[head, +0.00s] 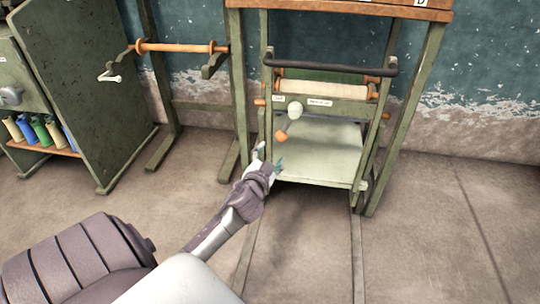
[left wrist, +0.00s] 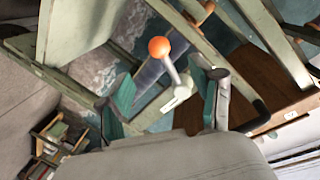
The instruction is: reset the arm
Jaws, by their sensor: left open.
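My left gripper (head: 269,157) is open and empty in front of the green cart-like frame (head: 358,180). A crank or lever with an orange knob (head: 281,136) and a pale round hub (head: 295,111) is on the frame, just beyond my fingertips. In the left wrist view my teal-padded fingers (left wrist: 163,95) stand apart, and the orange knob (left wrist: 159,47) and its pale arm (left wrist: 177,75) appear between and beyond them. I see no contact, but the exact gap is unclear. My right gripper is not in view.
The frame carries a cream roller (head: 325,88) and a dark bar (head: 330,67) under a wooden top (head: 340,10). A stand with an orange roller (head: 178,48) and a green cabinet (head: 80,90) are at left. Floor rails (head: 357,260) run forward; floor at right is clear.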

